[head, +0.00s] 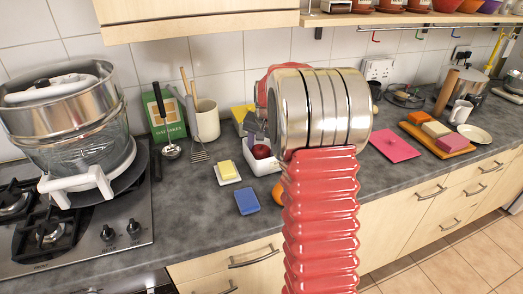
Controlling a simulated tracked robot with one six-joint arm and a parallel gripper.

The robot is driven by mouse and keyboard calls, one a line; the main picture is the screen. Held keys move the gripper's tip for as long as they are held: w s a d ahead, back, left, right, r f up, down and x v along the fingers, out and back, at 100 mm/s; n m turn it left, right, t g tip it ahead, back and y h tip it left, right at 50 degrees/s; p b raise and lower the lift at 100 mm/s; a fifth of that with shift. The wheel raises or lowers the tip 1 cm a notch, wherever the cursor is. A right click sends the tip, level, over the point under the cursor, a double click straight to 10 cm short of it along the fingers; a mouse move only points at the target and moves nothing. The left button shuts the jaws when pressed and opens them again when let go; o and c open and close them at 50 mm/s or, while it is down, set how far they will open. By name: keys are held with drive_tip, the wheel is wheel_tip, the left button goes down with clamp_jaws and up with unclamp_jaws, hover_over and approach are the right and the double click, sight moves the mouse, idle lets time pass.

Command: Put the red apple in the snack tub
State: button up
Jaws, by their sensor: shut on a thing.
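The red apple (262,151) shows just below my gripper (259,138), which is partly hidden by my silver wrist and red arm. My gripper is shut on the apple. The snack tub (259,168), a small white open tub, stands on the counter under them. The apple appears at or inside the tub's opening; I cannot tell whether it touches the bottom. The tub's right side is hidden behind my arm.
A butter-like yellow block on a white dish (227,173) and a blue block (247,201) lie left of the tub. An orange object (278,190) is half hidden by my arm. A utensil pot (207,120) stands behind. A stove with a steamer (70,130) is at left.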

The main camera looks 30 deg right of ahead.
drive_tip(key=o, duration=0.9)
drive_tip(key=v, duration=1.2)
idle(0.3)
